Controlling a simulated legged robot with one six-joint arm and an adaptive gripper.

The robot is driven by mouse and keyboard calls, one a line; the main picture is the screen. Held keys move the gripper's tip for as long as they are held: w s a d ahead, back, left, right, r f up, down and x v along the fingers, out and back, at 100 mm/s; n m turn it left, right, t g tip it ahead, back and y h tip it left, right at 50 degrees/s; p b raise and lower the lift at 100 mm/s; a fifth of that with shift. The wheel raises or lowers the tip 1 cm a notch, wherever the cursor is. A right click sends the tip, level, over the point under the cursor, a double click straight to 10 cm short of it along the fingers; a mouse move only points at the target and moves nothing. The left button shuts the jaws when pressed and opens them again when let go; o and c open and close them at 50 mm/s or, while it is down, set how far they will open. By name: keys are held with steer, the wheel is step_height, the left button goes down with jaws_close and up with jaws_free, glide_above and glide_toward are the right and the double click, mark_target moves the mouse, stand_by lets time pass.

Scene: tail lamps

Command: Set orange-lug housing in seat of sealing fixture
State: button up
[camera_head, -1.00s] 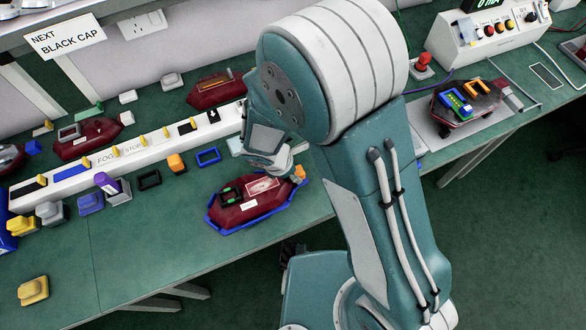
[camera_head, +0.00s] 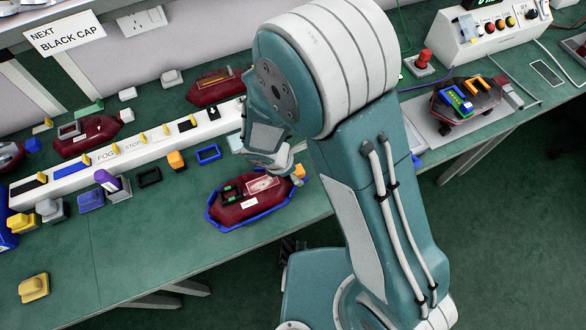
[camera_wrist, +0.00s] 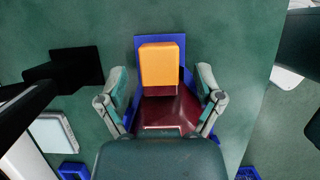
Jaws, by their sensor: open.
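A dark red housing (camera_head: 240,205) with an orange lug (camera_head: 299,171) at its right end lies in a blue-rimmed tray (camera_head: 222,225) on the bench. In the wrist view the orange lug (camera_wrist: 160,66) stands up near the centre, with the red housing (camera_wrist: 165,112) below it and blue (camera_wrist: 186,78) around it. My gripper (camera_wrist: 161,88) is open, one finger on each side of the housing's lug end; contact cannot be told. In the head view my arm partly hides that end. The likely sealing fixture (camera_head: 462,103), dark with blue and orange parts, stands at the right.
A white control box (camera_head: 490,35) and a red button (camera_head: 423,58) stand behind the fixture. A white labelled rack (camera_head: 130,150) runs behind the tray. Other red housings (camera_head: 215,87) lie beyond it. Several small coloured caps lie at the left. The bench front left is mostly clear.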

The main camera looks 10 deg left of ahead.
steer(key=v, duration=1.2)
steer(key=s+d+r+m+t+y, duration=0.1)
steer(key=s+d+r+m+y, duration=0.1)
steer(key=d+r+m, duration=0.8)
steer(key=s+d+r+m+t+y, duration=0.1)
steer(key=s+d+r+m, duration=0.3)
steer(key=d+r+m, duration=0.6)
steer(key=d+m+t, duration=0.1)
steer(key=d+m, duration=0.3)
steer(key=shift+r+y, duration=0.3)
steer(key=shift+y, duration=0.1)
